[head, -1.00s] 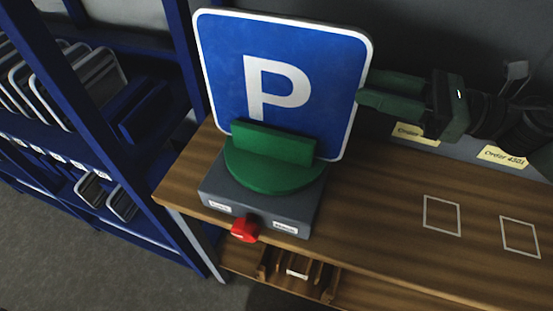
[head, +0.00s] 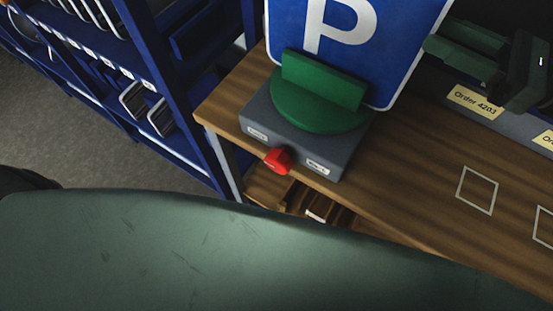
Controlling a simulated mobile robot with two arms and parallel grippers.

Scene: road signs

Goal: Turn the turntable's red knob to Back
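The turntable has a dark grey box base (head: 345,160) and a green round top (head: 318,112) with an upright green block. Its red knob (head: 278,160) sticks out of the front face between two small white labels, too blurred to read surely. The knob's pointing direction is unclear. My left gripper is not in view.
The wooden bench (head: 415,190) carries white outlined squares and yellow order labels (head: 475,101) along its back. A blue rack (head: 160,60) with signs stands at the left. An open compartment (head: 315,212) lies below the knob. The lower part of the view is blocked.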

